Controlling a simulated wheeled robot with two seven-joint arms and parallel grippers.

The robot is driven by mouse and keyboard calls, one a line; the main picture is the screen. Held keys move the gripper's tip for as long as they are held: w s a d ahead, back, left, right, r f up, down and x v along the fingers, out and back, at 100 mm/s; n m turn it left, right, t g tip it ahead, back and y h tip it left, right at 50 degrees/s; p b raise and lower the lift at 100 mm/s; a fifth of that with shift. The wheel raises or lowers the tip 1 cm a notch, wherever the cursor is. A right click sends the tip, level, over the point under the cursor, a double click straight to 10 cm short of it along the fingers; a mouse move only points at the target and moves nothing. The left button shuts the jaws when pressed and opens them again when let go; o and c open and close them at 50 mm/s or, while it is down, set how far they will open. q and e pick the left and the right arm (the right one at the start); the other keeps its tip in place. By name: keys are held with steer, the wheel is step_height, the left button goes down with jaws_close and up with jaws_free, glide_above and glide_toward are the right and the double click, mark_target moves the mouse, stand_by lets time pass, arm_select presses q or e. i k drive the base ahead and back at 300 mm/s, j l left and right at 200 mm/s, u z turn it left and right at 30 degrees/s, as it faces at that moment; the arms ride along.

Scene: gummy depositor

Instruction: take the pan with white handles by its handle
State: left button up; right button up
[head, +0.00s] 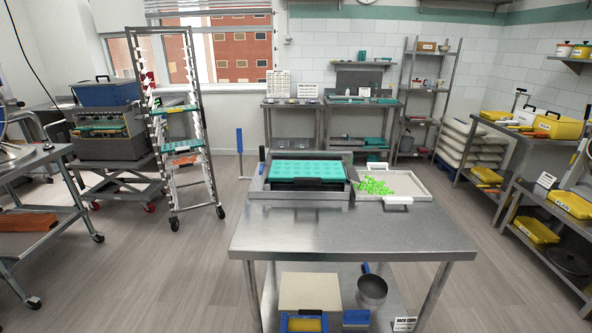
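A shallow light-coloured pan (425,190) lies flat on the right part of the steel table (345,235). A white handle (398,201) is at its near edge, and a small white part at its far edge looks like a second handle. Bright green pieces (373,186) lie in its left part. Neither of my grippers is in view, and nothing is seen holding the pan.
A teal mould (308,169) rests in a grey frame left of the pan, close beside it. The front of the table is bare. Below, a saucepan (372,288) and a beige box (302,291) sit. A tall rack (205,150) stands left.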

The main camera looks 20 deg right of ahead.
mark_target(391, 187)
steer(key=z, duration=1.3)
